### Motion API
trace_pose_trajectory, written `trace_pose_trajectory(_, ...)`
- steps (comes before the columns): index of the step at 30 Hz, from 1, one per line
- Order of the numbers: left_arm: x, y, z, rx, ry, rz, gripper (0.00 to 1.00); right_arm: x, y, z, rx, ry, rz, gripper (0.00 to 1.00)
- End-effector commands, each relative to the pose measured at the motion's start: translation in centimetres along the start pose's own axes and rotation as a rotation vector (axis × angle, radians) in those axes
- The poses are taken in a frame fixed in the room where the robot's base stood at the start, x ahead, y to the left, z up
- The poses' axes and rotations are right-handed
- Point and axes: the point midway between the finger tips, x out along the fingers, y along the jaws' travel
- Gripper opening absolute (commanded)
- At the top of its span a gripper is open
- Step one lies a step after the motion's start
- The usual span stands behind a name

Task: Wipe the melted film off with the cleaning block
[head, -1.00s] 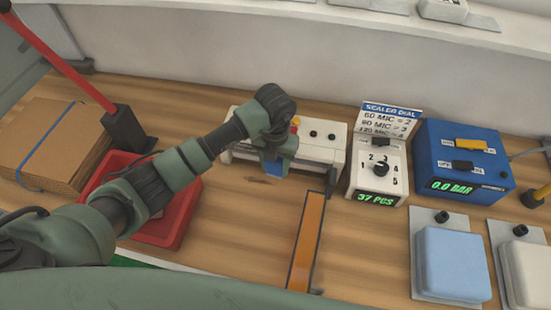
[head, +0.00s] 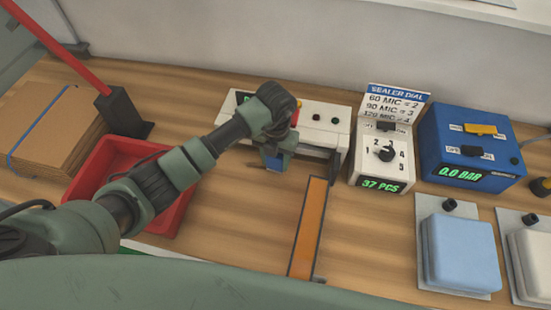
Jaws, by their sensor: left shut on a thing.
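My left gripper (head: 274,151) is at the front of the white sealer (head: 317,116), with its fingers pointing down. It is shut on a small blue block (head: 277,162), probably the cleaning block, mostly hidden by the wrist. Whether the block touches the sealer or the table, I cannot tell. A long orange-brown strip (head: 308,230) in a dark frame lies right of the gripper and runs toward me from the sealer. I cannot make out any melted film. My right gripper is not in view.
A red tray (head: 175,212) lies under my left forearm, with a cardboard stack (head: 50,135) to its left. A dial box (head: 385,155) reads 37 PCS. A blue box (head: 473,150) reads 0.0 BAR. Light-blue (head: 460,255) and white pads (head: 532,262) sit front right.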

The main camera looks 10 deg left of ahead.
Motion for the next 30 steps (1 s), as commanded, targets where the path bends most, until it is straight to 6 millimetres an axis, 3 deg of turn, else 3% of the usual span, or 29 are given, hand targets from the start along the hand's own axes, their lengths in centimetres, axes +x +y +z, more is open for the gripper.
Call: trace_pose_trajectory(30,1.5,0.0,0.0,0.001,0.000,0.001,0.03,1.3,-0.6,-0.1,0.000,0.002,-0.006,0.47)
